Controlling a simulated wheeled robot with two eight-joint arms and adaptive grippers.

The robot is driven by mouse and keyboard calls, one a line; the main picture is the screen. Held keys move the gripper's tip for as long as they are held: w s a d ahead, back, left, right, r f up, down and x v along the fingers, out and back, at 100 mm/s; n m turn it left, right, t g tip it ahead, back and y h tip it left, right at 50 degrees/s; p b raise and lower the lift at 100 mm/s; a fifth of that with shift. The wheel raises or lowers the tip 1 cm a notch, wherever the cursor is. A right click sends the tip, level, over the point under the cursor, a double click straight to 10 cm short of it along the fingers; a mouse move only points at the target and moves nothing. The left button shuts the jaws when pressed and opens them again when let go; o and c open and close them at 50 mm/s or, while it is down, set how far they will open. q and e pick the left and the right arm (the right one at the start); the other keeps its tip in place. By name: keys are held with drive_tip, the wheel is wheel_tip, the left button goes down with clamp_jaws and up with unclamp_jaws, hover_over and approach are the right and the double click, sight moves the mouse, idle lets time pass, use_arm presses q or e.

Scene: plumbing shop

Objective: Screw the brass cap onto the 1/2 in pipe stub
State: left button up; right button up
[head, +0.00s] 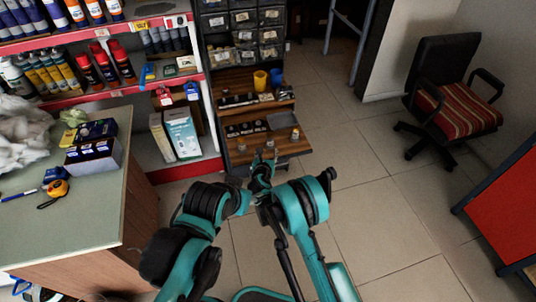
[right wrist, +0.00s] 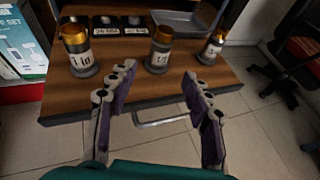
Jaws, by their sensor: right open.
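Three short grey pipe stubs with white labels stand upright in a row on the brown wooden shelf board (right wrist: 215,82). The middle stub (right wrist: 157,60) has a label that seems to read 1/2. The left stub (right wrist: 83,62) and the right stub (right wrist: 210,52) carry other labels, hard to read. Each stub has a brass-coloured top; I cannot tell whether any is a separate cap. My right gripper (right wrist: 157,82) is open and empty, its fingers spread just in front of the middle stub. In the head view, my right gripper (head: 264,156) is at the board's front edge. My left gripper is not in view.
Black labelled trays (right wrist: 104,25) and a grey metal tray (right wrist: 183,22) lie behind the stubs. A counter (head: 90,215) is at left, an office chair (head: 450,95) at right. Tiled floor is open between.

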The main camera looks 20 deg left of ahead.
idle(0.5)
drive_tip(key=w+d+r+m+g+h, duration=0.1)
drive_tip(key=d+r+m+g+h, duration=0.1)
drive_tip(key=d+r+m, duration=0.95)
drive_tip(key=s+d+r+m+g+h, duration=0.1)
drive_tip(key=s+d+r+m, duration=0.3)
drive_tip(key=d+r, duration=0.35)
drive_tip(key=s+d+r+m, duration=0.4)
drive_tip(key=d+r, duration=0.2)
drive_tip(key=d, duration=0.2)
drive_tip(key=s+d+r+m+g, duration=0.1)
drive_tip(key=s+d+r+m, duration=0.1)
drive_tip(key=s+d+m, duration=0.4)
drive_tip(key=s+d+r+m+g, duration=0.1)
drive_tip(key=s+d+r+m, duration=0.2)
drive_tip(key=s, duration=0.5)
drive_tip(key=s+d+f+m, duration=0.2)
drive_tip(key=s+m, duration=0.2)
drive_tip(key=s, duration=0.3)
drive_tip(key=s+d+f+m+g, duration=0.1)
drive_tip(key=s+d+f+m, duration=0.1)
drive_tip(key=s+m, duration=0.3)
drive_tip(key=s, duration=0.2)
drive_tip(key=shift+s+f+y, duration=0.15)
drive_tip(key=shift+s+y, duration=0.15)
drive_tip(key=shift+d+m, duration=0.1)
drive_tip(key=shift+m, duration=0.15)
